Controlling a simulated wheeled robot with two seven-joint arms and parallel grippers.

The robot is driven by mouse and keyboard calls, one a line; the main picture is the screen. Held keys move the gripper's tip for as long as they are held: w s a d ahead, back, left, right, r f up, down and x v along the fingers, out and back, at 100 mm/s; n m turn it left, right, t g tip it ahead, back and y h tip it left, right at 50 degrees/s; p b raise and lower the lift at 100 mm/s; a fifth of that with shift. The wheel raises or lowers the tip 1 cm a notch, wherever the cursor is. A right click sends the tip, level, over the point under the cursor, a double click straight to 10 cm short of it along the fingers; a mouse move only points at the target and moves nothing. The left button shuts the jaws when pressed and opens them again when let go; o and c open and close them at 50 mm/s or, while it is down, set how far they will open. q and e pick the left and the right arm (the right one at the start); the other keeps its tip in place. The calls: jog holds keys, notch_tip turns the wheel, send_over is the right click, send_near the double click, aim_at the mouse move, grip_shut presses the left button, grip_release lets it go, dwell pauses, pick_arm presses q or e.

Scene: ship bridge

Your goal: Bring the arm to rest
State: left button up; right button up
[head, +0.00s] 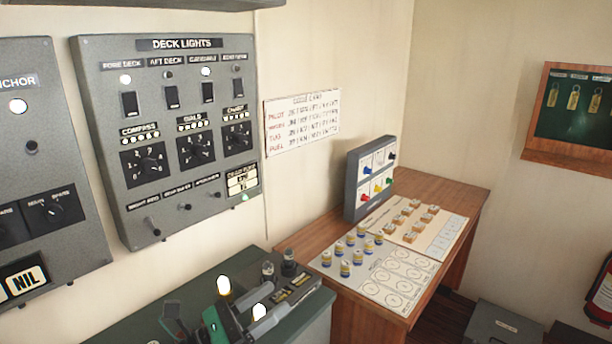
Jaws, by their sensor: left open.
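My left gripper (241,300) shows at the bottom of the head view, left of centre, over the dark green console (128,334). The lower part of the gripper and most of the arm are cut off by the bottom edge. Whether the fingers touch the console is hard to tell. My right gripper is not in view.
The deck lights panel (118,75) hangs on the wall behind the console. A wooden table (448,190) to the right bears several small pieces and a grey board (352,185). A key cabinet (540,150) and a red extinguisher (601,300) are at far right.

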pick_arm(q)
jog(key=a+f+n+t+y, duration=0.2)
jog(key=a+n+t+y, duration=0.15)
jog(key=n, duration=0.45)
jog(key=w+a+f+n+t+y, duration=0.1)
jog(key=a+n+t+y, duration=0.15)
jog(key=n+y, duration=0.35)
jog(key=a+f+n+t+y, duration=0.2)
jog(key=a+n+y, duration=0.15)
jog(key=n, duration=0.55)
jog(key=s+a+f+n+g+y, duration=0.3)
jog(key=s+f+n+g, duration=0.1)
jog(key=f+n, duration=0.3)
jog(key=s+a+f+n+g+y, duration=0.3)
jog(key=s+a+f+n, duration=0.1)
jog(key=f+n, duration=0.35)
jog(key=s+f+n+g, duration=0.3)
jog(key=s+f+g, duration=0.2)
jog(key=s, duration=0.4)
jog(key=s+f+n+g, duration=0.4)
jog(key=s+f, duration=0.1)
jog(key=s, duration=0.3)
notch_tip(320, 180, down, 31)
jog(key=s+g, duration=0.1)
jog(key=s+a+f+g, duration=0.1)
jog(key=s+a+f, duration=0.2)
jog(key=s+f, duration=1.6)
jog(key=shift+f+m+g+h, duration=0.15)
jog(key=shift+m+g+h, duration=0.15)
jog(key=shift+m, duration=0.15)
